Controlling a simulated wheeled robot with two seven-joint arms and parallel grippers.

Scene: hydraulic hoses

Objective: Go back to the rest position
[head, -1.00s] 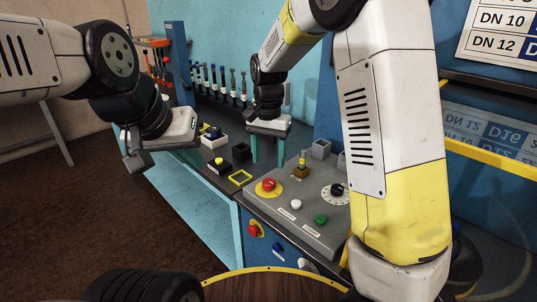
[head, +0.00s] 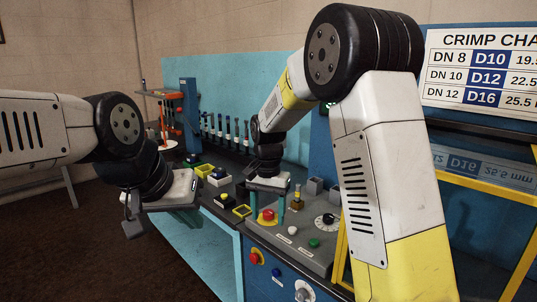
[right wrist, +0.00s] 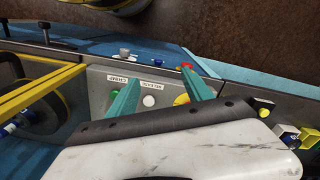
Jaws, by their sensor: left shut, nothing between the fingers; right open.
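My left gripper (head: 190,206) hangs at the end of its arm, left of the bench and over its front edge in the picture. Its short teal fingers show below the white hand, shut and empty. My right gripper (head: 272,204) hangs over the grey control panel (head: 262,232) near the red button (head: 267,215). In the right wrist view, its two teal fingers (right wrist: 160,92) stand wide apart with nothing held between them. The white button (right wrist: 149,101) and the panel's labels show between them.
A row of hose ends (head: 226,130) stands at the back of the bench. A yellow-framed machine (head: 480,170) is at the right. The floor (head: 90,250) at the left is clear.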

